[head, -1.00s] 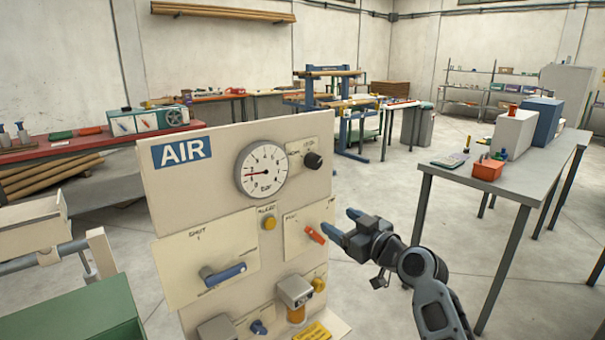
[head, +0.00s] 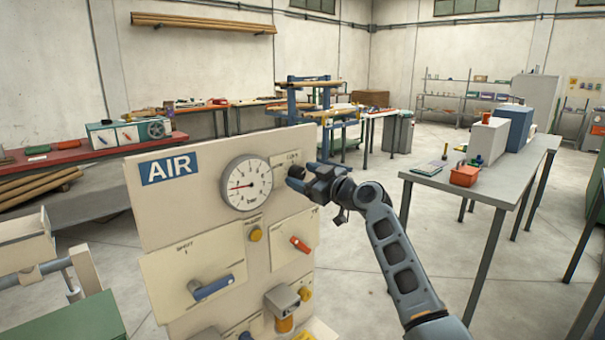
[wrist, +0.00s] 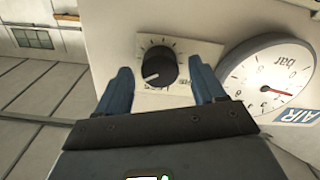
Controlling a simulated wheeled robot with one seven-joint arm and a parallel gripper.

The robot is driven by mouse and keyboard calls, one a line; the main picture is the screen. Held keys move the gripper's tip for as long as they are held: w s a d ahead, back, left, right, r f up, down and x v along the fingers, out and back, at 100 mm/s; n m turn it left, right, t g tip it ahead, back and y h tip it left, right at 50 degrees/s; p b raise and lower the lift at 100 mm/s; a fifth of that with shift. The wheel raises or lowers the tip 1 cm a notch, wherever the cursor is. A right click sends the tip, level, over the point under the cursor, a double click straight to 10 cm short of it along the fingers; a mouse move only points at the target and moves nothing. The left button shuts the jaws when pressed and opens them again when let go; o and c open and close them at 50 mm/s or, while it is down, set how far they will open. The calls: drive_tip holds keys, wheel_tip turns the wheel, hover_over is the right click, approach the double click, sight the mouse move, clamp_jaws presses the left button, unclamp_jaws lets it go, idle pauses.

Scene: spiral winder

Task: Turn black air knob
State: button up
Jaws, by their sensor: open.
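The black air knob (wrist: 160,66) sits on a pale label plate (wrist: 192,63) with tick marks, upside down in the wrist view. My gripper (wrist: 166,82) is open, its two blue fingers on either side of the knob in that view. Whether the fingers touch it cannot be told. In the head view my gripper (head: 300,178) is at the upper right of the beige AIR panel (head: 220,225), in front of the knob's place. The knob itself is largely hidden there by the gripper.
A round bar gauge (head: 246,183) is left of the gripper, and also shows in the wrist view (wrist: 268,75). Below are a yellow button (head: 256,234), an orange lever (head: 300,244) and a blue-handled lever (head: 212,288). A grey table (head: 480,180) stands to the right.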

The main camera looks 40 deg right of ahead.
drive_tip(key=shift+w, duration=0.4)
drive_tip(key=shift+c, duration=0.3)
drive_tip(key=c, duration=1)
